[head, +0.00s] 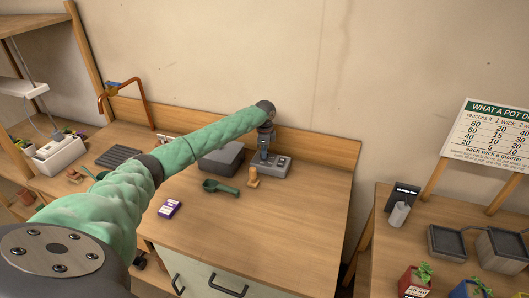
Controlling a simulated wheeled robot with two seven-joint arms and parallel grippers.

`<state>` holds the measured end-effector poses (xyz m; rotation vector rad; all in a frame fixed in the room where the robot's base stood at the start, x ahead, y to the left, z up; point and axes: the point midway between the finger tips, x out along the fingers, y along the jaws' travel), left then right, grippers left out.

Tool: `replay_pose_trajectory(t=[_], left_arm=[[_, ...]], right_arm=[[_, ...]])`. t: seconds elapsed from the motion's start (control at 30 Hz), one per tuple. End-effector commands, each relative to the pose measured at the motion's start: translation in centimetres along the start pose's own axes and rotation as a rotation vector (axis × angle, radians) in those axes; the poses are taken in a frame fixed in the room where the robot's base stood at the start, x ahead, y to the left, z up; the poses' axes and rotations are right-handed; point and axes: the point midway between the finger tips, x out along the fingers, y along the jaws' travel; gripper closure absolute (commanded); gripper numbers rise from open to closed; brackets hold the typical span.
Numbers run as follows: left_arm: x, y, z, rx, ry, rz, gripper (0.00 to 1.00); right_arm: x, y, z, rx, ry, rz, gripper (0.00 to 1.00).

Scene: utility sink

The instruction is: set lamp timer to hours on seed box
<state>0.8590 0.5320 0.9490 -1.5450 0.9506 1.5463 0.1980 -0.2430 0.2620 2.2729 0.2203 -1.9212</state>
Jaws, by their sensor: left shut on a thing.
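My left arm reaches across the worktop, and my left gripper (264,153) points down at a low grey device (281,168) near the back board. The gripper is shut on a small part at the device's top left, which the fingers mostly hide. The device looks like the lamp timer, but its markings are too small to read. A white box (58,153) with small plants at its back stands at the far left, below a white lamp (24,88). I cannot tell whether it is the seed box. My right gripper is not in view.
A dark grey box (221,159) stands left of the device. A wooden peg-like object (253,177), a green scoop (220,187) and a purple packet (169,208) lie in front. The worktop's right front is clear. A chart (491,135) stands on the right table.

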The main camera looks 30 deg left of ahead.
Motion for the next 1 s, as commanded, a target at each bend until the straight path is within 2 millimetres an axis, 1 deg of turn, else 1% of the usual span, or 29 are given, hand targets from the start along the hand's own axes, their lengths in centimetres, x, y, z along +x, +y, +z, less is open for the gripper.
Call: replay_pose_trajectory(t=[0.07,0.23,0.6,0.83,1.0], left_arm=[[-0.1,-0.1,0.0,0.071,0.001,-0.003,1.0],[-0.2,-0.1,0.0,0.232,0.001,-0.003,1.0],[-0.2,-0.2,0.1,0.546,0.0,-0.004,1.0],[-0.3,-0.2,0.1,0.674,0.0,-0.005,1.0],[-0.3,-0.2,0.1,0.727,0.0,-0.005,1.0]], right_arm=[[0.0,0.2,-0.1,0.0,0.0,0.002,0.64],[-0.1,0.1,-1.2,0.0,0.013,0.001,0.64],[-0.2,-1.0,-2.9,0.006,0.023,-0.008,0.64],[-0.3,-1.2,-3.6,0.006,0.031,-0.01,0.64],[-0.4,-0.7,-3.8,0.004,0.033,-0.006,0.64]])
